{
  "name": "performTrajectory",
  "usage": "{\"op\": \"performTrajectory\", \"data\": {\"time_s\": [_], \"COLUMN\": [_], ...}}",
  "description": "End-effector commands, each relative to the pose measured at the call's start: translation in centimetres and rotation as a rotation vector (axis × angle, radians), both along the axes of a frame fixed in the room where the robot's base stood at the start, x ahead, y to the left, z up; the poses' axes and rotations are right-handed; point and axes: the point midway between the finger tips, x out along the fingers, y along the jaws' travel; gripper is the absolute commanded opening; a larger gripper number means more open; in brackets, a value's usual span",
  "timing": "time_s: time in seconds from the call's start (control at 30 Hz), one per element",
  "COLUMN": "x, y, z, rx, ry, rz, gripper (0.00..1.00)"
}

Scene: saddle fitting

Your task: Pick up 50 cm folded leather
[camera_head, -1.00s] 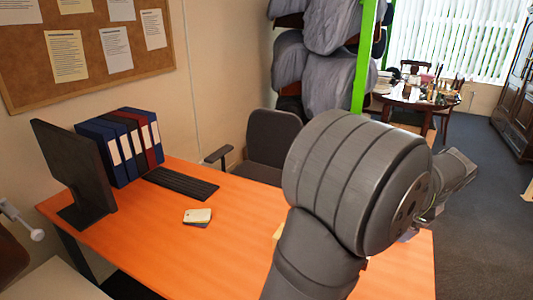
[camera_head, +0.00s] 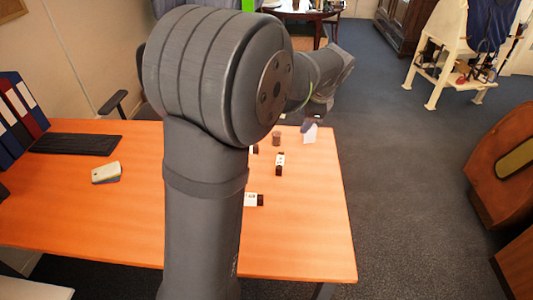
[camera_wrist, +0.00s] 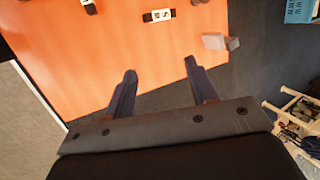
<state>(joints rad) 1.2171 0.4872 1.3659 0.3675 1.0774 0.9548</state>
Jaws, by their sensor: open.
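Small dark folded pieces with white label bands lie on the orange desk (camera_head: 310,230). One dark labelled piece (camera_head: 279,165) lies near the right part of the desk, and another (camera_head: 254,200) is closer to the front, partly behind my arm. In the wrist view, a dark labelled piece (camera_wrist: 158,15) lies ahead of my gripper (camera_wrist: 160,66), and another (camera_wrist: 88,5) is cut by the top edge. The label marks are too small to read, so I cannot tell which is 50 cm. My gripper is open and empty, above the desk edge.
A brown cylinder (camera_head: 276,139) and a white card-like item (camera_head: 310,134) stand near the desk's far right edge. A phone-like item (camera_head: 106,172), a keyboard (camera_head: 75,144) and binders (camera_head: 20,112) are at left. Open carpet lies right of the desk.

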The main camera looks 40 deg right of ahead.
Motion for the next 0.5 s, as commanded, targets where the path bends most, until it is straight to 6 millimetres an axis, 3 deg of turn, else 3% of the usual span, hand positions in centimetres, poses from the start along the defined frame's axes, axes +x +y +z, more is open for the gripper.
{"op": "performTrajectory", "data": {"time_s": [0.17, 0.5], "x": [1.2, 5.9], "y": [0.2, 1.5], "z": [-2.2, -10.0], "rx": [-0.083, -0.444], "ry": [0.05, 0.274], "rz": [0.163, 0.924], "gripper": [0.52, 0.52]}}
